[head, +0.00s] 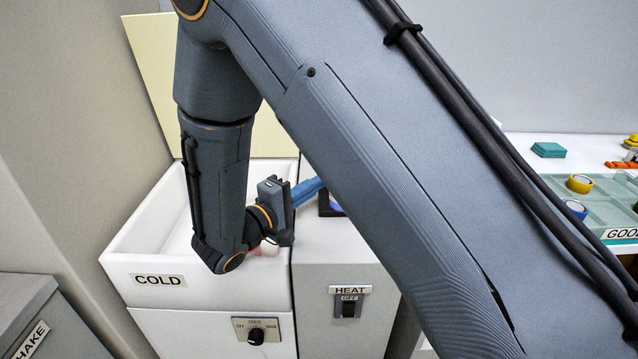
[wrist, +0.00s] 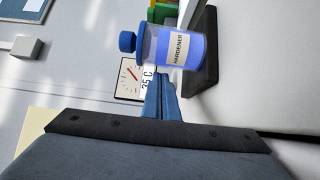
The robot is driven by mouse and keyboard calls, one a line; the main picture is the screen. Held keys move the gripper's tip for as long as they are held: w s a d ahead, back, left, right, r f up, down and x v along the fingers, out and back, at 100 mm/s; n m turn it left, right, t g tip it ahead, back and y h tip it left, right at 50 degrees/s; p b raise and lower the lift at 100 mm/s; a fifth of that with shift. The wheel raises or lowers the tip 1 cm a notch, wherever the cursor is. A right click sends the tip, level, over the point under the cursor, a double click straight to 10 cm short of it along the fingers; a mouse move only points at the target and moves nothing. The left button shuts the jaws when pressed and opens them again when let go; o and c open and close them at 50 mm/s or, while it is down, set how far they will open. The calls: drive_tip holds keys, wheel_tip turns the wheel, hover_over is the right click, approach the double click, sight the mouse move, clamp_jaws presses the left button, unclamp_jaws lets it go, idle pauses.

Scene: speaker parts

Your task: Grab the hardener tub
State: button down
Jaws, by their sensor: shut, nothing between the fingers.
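The hardener tub (wrist: 180,47) shows in the wrist view as a blue translucent tub with a blue cap and a white HARDENER label. It stands on a black plate (wrist: 206,68), lying sideways in this turned picture. My gripper (wrist: 160,98) has its blue fingers together and empty, with the tips just by the tub's side. I cannot tell if they touch it. In the head view my gripper (head: 318,184) points right over the HEAT box (head: 345,265). There my arm hides most of the black plate and the tub, leaving only a bit of blue.
The white COLD bin (head: 122,257) stands open on the left under my forearm, with a cream panel behind. A temperature dial (wrist: 130,75) is beyond the tub. A GOOD tray (head: 610,222) with tape rolls is at the far right. My upper arm blocks the middle.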

drive_tip(key=shift+s+d, duration=0.25)
drive_tip(key=shift+d, duration=0.2)
drive_tip(key=shift+s+d, duration=0.4)
drive_tip(key=shift+d, duration=0.35)
